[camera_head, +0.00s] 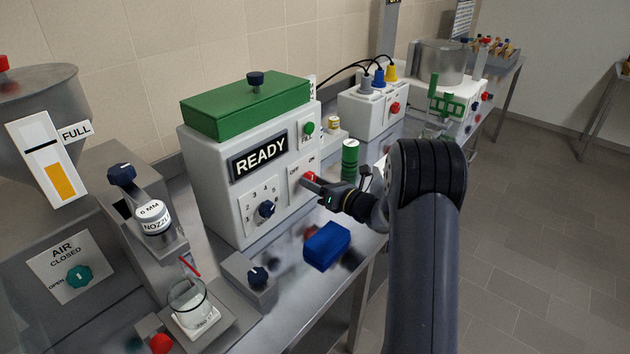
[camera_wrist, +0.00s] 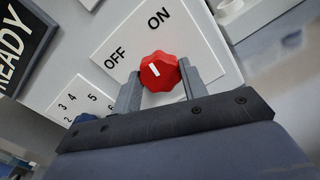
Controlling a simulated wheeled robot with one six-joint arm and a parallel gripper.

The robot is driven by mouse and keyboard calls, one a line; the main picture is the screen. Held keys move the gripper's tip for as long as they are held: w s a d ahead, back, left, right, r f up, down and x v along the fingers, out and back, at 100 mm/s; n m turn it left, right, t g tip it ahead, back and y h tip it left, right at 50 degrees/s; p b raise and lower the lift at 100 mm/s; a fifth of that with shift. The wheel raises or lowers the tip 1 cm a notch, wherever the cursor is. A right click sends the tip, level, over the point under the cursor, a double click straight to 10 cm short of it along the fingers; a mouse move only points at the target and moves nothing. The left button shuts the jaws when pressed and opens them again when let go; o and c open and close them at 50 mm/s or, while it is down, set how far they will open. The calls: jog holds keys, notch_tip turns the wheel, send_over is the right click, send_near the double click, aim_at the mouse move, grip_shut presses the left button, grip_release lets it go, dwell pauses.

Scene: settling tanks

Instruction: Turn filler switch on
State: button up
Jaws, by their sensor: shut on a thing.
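The filler is a white box (camera_head: 222,187) with a green lid and a display reading READY, in the head view. Its switch is a red knob (camera_head: 311,176) on the front panel under OFF and ON labels. In the wrist view the red knob (camera_wrist: 159,72) sits on a white plate, with OFF to its upper left and ON above it. Its white mark is on the knob's left part, tilted toward the upper left, on the OFF side. My gripper (camera_head: 316,182) is shut on the knob, one finger on each side in the wrist view (camera_wrist: 160,80).
A blue numbered dial (camera_head: 266,209) and a green FILL button (camera_head: 309,128) share the filler's front. A blue block (camera_head: 327,246) lies on the bench below my gripper. A green cylinder (camera_head: 350,160) and a socket box (camera_head: 372,112) stand beyond it.

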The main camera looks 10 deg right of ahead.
jog(key=m+p, duration=0.2)
jog(key=m, duration=0.3)
dwell(0.8)
jog(key=o, duration=1)
jog(key=b+v, duration=0.1)
jog(key=v, duration=1)
jog(key=shift+b, duration=0.35)
jog(key=shift+w, duration=0.15)
jog(key=p+x, duration=0.1)
jog(key=x, duration=0.9)
jog(key=shift+w+a, duration=0.25)
jog(key=shift+a, duration=0.05)
